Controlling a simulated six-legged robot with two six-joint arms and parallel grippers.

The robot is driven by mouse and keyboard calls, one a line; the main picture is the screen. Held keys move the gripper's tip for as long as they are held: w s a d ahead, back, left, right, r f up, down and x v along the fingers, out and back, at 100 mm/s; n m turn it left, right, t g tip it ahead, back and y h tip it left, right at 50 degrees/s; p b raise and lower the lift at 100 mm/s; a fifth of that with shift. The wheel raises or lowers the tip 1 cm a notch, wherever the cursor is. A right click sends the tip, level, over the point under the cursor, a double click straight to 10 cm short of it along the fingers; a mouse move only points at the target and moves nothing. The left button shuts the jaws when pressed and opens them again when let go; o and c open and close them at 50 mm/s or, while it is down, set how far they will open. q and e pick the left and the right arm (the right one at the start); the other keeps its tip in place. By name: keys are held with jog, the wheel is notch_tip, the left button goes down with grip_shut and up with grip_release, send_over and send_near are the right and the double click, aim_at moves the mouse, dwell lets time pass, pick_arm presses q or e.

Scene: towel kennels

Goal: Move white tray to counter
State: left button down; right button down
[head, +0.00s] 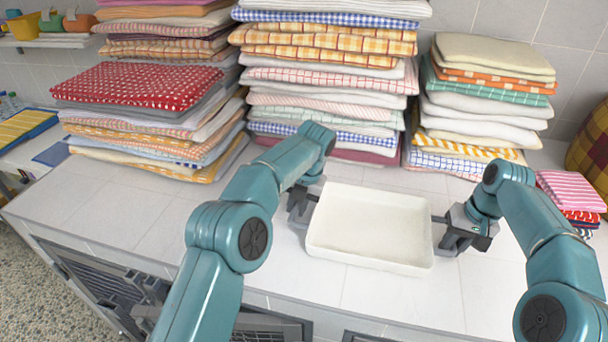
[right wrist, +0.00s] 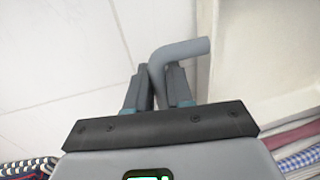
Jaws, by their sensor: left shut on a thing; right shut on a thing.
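The white tray (head: 370,228) is a shallow rectangular tray, level, over the tiled counter (head: 300,262). I cannot tell whether its underside touches the tiles. My left gripper (head: 309,202) is shut on the handle at its left side. My right gripper (head: 442,229) is shut on the handle at its right side. In the right wrist view, the fingers of my right gripper (right wrist: 160,84) close around a bent grey handle (right wrist: 187,50), with part of the white tray (right wrist: 262,55) at the right.
Tall stacks of folded towels (head: 330,75) line the back of the counter, with a shorter stack (head: 485,100) at the right. A pink striped pile (head: 570,192) lies at the far right. The counter's left front is clear. Barred kennel doors (head: 95,285) are below its front edge.

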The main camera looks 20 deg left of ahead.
pick_arm(q)
jog(key=shift+f+b, duration=0.3)
jog(key=shift+f, duration=0.3)
pick_arm(e)
jog(key=shift+a+f, duration=0.1)
jog(key=shift+f, duration=0.45)
pick_arm(q)
jog(key=c, duration=1)
grip_release()
jog(key=shift+r, duration=0.1)
pick_arm(e)
jog(key=c, duration=1)
grip_release()
jog(key=shift+r, duration=0.15)
pick_arm(q)
jog(key=shift+s, duration=0.1)
pick_arm(e)
jog(key=shift+s, duration=0.1)
pick_arm(q)
jog(key=shift+r, duration=0.1)
